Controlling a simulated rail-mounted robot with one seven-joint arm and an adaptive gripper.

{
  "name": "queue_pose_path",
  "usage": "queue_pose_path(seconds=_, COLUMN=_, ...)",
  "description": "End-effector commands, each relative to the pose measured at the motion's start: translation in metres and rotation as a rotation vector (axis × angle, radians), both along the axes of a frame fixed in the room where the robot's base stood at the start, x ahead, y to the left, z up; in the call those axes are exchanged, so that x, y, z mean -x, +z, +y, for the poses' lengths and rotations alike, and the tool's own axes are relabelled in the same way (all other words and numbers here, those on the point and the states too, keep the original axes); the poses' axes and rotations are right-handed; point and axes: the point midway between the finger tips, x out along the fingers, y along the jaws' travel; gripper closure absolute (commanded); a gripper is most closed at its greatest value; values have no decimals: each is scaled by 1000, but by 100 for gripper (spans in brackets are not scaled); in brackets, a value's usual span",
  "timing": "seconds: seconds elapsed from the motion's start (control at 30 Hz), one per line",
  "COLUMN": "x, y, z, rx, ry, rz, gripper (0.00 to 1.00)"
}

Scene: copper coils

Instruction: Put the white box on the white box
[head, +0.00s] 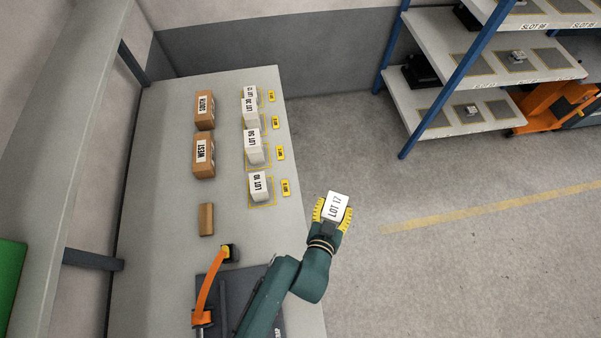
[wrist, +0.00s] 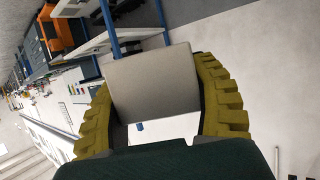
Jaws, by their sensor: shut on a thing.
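My gripper (head: 332,211) is shut on a white box (head: 336,205) labelled LOT 17. It holds the box off the right side of the table, over the floor. In the wrist view the held box (wrist: 154,82) sits between the yellow fingers of my gripper (wrist: 160,95). Several white boxes stand in a column on the table: LOT 10 (head: 259,187) at the front, LOT 50 (head: 253,147) behind it, LOT 30 (head: 249,112) further back, and one at the far end (head: 250,94) whose label is hard to read. Yellow outlines surround their spots.
Brown boxes WEST (head: 203,157) and SOUTH (head: 204,110) and a small brown block (head: 206,219) stand left of the white ones on the grey table (head: 165,240). An orange-armed device (head: 208,285) is at the front. Shelving (head: 450,90) stands at the back right.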

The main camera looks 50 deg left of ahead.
Motion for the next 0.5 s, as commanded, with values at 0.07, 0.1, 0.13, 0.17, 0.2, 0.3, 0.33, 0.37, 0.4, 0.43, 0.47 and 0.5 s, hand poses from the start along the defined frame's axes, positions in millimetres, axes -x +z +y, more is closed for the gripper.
queue_pose_path(seconds=0.07, x=2, y=-14, z=50, rx=-4, ry=108, rz=-9, gripper=80)
queue_pose_path(seconds=0.1, x=5, y=-15, z=74, rx=-4, ry=160, rz=-10, gripper=80)
queue_pose_path(seconds=0.13, x=8, y=-16, z=92, rx=-4, ry=199, rz=-10, gripper=80)
queue_pose_path(seconds=0.17, x=12, y=-17, z=110, rx=-3, ry=234, rz=-10, gripper=80)
queue_pose_path(seconds=0.2, x=18, y=-16, z=134, rx=-4, ry=282, rz=-10, gripper=80)
queue_pose_path(seconds=0.3, x=37, y=-13, z=189, rx=-4, ry=383, rz=-9, gripper=80)
queue_pose_path(seconds=0.33, x=43, y=-12, z=203, rx=-3, ry=411, rz=-9, gripper=80)
queue_pose_path(seconds=0.37, x=49, y=-11, z=216, rx=-2, ry=436, rz=-9, gripper=80)
queue_pose_path(seconds=0.4, x=57, y=-10, z=231, rx=-3, ry=466, rz=-7, gripper=80)
queue_pose_path(seconds=0.43, x=63, y=-10, z=241, rx=-3, ry=485, rz=-6, gripper=80)
queue_pose_path(seconds=0.47, x=68, y=-10, z=249, rx=-3, ry=502, rz=-5, gripper=80)
queue_pose_path(seconds=0.5, x=75, y=-12, z=257, rx=-1, ry=522, rz=-3, gripper=80)
